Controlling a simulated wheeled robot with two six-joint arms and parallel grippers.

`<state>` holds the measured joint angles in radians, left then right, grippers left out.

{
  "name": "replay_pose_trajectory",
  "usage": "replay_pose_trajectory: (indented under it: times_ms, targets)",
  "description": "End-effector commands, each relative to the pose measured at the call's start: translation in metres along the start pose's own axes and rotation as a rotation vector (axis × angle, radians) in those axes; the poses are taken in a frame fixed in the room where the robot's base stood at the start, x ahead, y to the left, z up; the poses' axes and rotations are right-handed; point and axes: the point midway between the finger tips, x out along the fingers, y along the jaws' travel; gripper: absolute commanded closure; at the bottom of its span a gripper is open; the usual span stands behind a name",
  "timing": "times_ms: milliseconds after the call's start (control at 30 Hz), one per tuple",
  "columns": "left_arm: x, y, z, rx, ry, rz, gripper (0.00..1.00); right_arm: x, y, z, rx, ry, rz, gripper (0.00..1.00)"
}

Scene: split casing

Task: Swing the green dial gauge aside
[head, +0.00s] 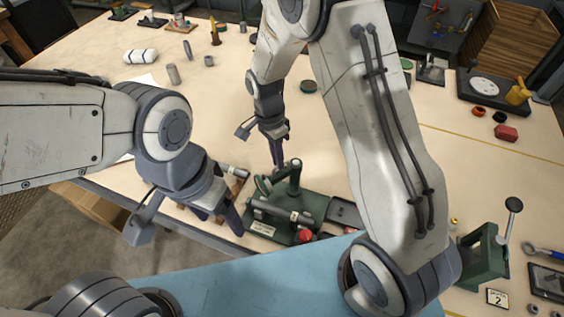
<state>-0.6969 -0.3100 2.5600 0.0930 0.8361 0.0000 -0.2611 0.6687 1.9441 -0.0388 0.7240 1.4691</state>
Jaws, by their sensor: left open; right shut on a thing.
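The green dial gauge (263,185) sits on a swing arm from a post (294,172) on a dark green fixture (313,205). The gauge hangs over the left rear of the fixture. A grey shaft (279,211) lies across the fixture, with a red knob (305,236) at its front right. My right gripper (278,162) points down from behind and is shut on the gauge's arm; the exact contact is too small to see. My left gripper (222,221) is open and empty, just left of the fixture at the table's front edge.
A wooden rack (235,187) with a grey cylinder stands behind my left gripper. A dark tray (345,212) adjoins the fixture's right. A green lever press (484,255) stands further right. My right forearm hides part of the middle right. The table behind the fixture is mostly clear.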

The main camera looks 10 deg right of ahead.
Motion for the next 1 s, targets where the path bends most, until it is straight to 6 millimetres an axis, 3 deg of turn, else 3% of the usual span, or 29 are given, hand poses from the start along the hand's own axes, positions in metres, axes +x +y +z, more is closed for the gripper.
replay_pose_trajectory:
  times_ms: [600,1000]
  targets:
    - [-0.007,0.001,0.000,0.001,0.000,0.000,0.24,-0.009,-0.031,-0.014,0.565,-0.113,-0.003,1.00]
    - [-0.013,0.001,-0.001,0.002,0.000,0.000,0.24,-0.010,-0.041,-0.025,0.810,-0.161,-0.002,1.00]
